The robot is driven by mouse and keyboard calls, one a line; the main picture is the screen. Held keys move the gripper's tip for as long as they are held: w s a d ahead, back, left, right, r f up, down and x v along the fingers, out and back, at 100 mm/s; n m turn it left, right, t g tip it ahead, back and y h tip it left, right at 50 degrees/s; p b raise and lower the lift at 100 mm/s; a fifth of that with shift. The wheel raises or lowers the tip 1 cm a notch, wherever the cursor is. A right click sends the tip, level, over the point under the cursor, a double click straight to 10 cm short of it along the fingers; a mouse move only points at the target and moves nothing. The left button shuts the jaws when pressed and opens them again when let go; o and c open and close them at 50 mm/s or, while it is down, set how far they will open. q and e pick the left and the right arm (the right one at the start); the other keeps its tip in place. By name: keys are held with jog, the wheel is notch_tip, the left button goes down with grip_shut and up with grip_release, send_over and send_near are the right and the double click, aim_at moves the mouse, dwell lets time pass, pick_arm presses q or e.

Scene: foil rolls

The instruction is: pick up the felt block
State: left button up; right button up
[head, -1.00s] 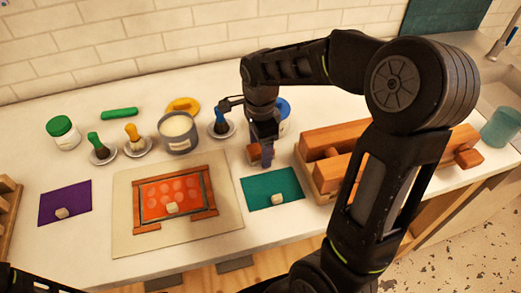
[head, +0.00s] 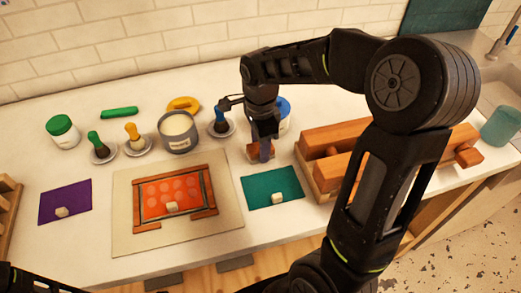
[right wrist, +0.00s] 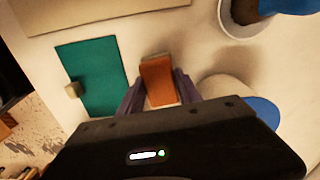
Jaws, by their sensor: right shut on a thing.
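The felt block (head: 253,154) is a small orange-brown block with a darker end, between the teal mat and the blue-lidded jar in the head view. My right gripper (head: 262,156) points down over it and is shut on it. In the right wrist view the block (right wrist: 158,82) sits between the two fingers (right wrist: 160,92). It appears to be at the counter surface; its underside is hidden. Of my left arm only a dark part shows at the lower left corner of the head view; its gripper is out of view.
The teal mat (head: 262,197) lies in front, with a small pale block on it. A wooden crate (head: 308,176) with wooden pieces stands right. A blue-handled brush (head: 220,120) in a dish and a blue-lidded jar (head: 283,112) are close behind. The printing frame (head: 140,205) is left.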

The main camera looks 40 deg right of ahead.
grip_shut()
notch_tip(320, 180, up, 10)
jog(key=shift+r+b, duration=0.1)
jog(key=shift+b, duration=0.3)
dwell(0.6)
jog(key=shift+o, duration=1.5)
grip_release()
jog(key=c, duration=0.7)
